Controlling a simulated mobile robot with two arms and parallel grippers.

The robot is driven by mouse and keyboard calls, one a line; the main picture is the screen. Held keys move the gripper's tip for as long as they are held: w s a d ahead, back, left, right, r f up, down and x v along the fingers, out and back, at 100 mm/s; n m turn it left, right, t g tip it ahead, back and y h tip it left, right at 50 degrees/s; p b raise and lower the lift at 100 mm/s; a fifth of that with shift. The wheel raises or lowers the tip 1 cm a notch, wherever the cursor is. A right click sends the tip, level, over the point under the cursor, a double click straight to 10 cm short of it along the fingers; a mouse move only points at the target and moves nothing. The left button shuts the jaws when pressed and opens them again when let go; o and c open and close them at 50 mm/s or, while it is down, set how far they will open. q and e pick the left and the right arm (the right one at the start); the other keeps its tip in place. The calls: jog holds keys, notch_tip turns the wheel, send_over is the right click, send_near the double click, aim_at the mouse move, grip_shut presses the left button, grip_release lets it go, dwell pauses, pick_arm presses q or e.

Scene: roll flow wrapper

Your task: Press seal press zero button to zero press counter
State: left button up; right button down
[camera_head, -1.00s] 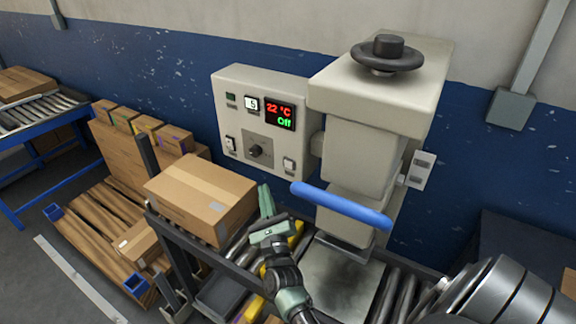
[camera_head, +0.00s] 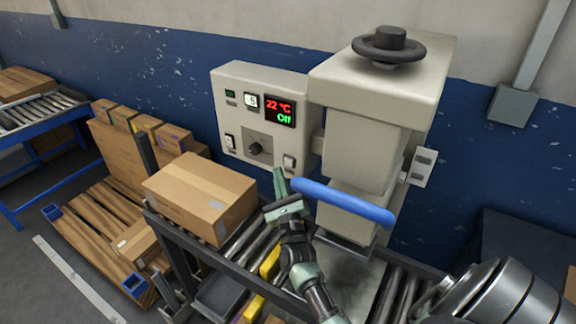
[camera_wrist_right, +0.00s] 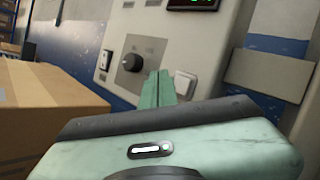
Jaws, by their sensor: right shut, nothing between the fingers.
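The beige control panel (camera_head: 262,125) of the press carries a small counter window (camera_head: 251,102) that seems to read 5 and a display (camera_head: 280,111) reading 22 °C and Off. A white rocker or button (camera_head: 289,161) sits at its lower right, a dark knob (camera_head: 253,148) beside it and another switch (camera_head: 230,142) at lower left. No label for the zero button is legible. My right gripper (camera_head: 279,177) is shut and empty, fingers pointing up, just below the lower-right button. In the right wrist view its fingertips (camera_wrist_right: 158,82) appear left of that button (camera_wrist_right: 186,83). My left gripper is not in view.
The press (camera_head: 364,150) with its blue handle (camera_head: 343,201) stands right of the gripper. A cardboard box (camera_head: 200,193) sits on the rollers to the left. A small box with two switches (camera_head: 421,166) is on the press's right side.

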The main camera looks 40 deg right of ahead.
jog(key=shift+w+d, duration=0.2)
jog(key=shift+d, duration=0.25)
jog(key=shift+w+d, duration=0.2)
jog(key=shift+d, duration=0.25)
jog(key=shift+d+b, duration=0.15)
jog(key=shift+b, duration=0.25)
dwell(1.1)
jog(key=shift+w+d, duration=0.15)
jog(key=shift+d, duration=0.1)
jog(key=shift+w+d+b, duration=0.15)
jog(key=shift+d+b, duration=0.2)
jog(key=shift+d, duration=0.05)
dwell(0.7)
jog(key=shift+a, duration=0.1)
jog(key=shift+s+a, duration=0.35)
jog(key=shift+a, duration=0.35)
